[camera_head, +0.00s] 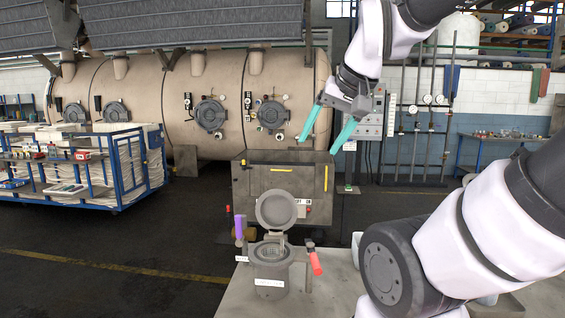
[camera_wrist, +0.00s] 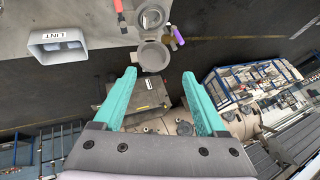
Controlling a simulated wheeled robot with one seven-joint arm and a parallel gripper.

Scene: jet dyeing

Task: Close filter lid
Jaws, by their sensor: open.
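The grey filter pot (camera_head: 270,272) stands on the table at the lower middle of the head view, with a white label on its front. Its round lid (camera_head: 276,210) is hinged at the back and stands open, tilted up. In the wrist view the lid (camera_wrist: 154,56) and the pot (camera_wrist: 152,17) show at the top. A purple handle (camera_head: 239,227) is left of the pot and a red handle (camera_head: 315,262) right of it. My gripper (camera_head: 328,142) is open and empty, with teal fingers, in the air above and beyond the lid, apart from it.
A grey bin labelled LINT (camera_wrist: 58,44) stands on the table (camera_head: 320,300). A dark machine box (camera_head: 283,185) is behind the pot, before a large beige dyeing vessel (camera_head: 215,95). A blue cart (camera_head: 85,170) is at the left. The floor at the lower left is clear.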

